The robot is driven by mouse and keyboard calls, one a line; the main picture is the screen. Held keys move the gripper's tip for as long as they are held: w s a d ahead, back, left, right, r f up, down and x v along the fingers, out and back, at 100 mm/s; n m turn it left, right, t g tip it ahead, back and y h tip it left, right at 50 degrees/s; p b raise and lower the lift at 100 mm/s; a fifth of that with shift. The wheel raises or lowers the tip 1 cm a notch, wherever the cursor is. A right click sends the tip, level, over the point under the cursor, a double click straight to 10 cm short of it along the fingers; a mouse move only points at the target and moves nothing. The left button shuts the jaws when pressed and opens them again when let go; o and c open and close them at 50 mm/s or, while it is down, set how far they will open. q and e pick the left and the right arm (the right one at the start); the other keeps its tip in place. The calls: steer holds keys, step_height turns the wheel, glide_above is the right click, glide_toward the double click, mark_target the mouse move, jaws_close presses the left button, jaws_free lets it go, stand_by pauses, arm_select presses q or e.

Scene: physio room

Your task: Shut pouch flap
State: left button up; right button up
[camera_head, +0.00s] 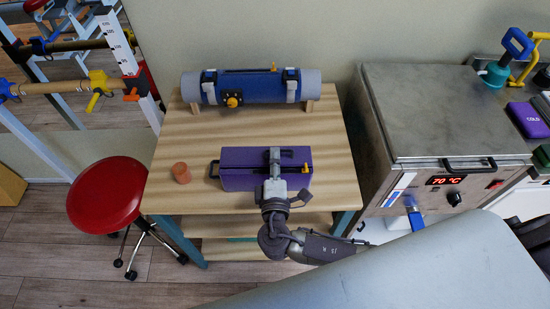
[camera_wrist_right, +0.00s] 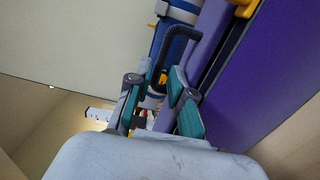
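A purple box-shaped pouch (camera_head: 240,172) lies on the wooden table, with a dark loop on its left end and a yellow piece (camera_head: 304,168) on its right. It also shows large in the right wrist view (camera_wrist_right: 262,80). My right gripper (camera_head: 274,152) is over the right half of the pouch, arm coming from the front. In the right wrist view its teal-padded fingers (camera_wrist_right: 161,72) stand apart, with a dark loop (camera_wrist_right: 181,37) just beyond the tips. I cannot tell whether they touch it. Nothing is seen held. My left gripper is not in view.
A blue and grey roll (camera_head: 250,88) with straps and a yellow knob rests at the back of the table (camera_head: 170,200). A small brown cup-like piece (camera_head: 181,172) stands left of the pouch. A red stool (camera_head: 106,194) and a steel heater (camera_head: 430,110) flank the table.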

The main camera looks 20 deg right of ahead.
steer(key=v, duration=1.2)
steer(key=shift+d, duration=0.1)
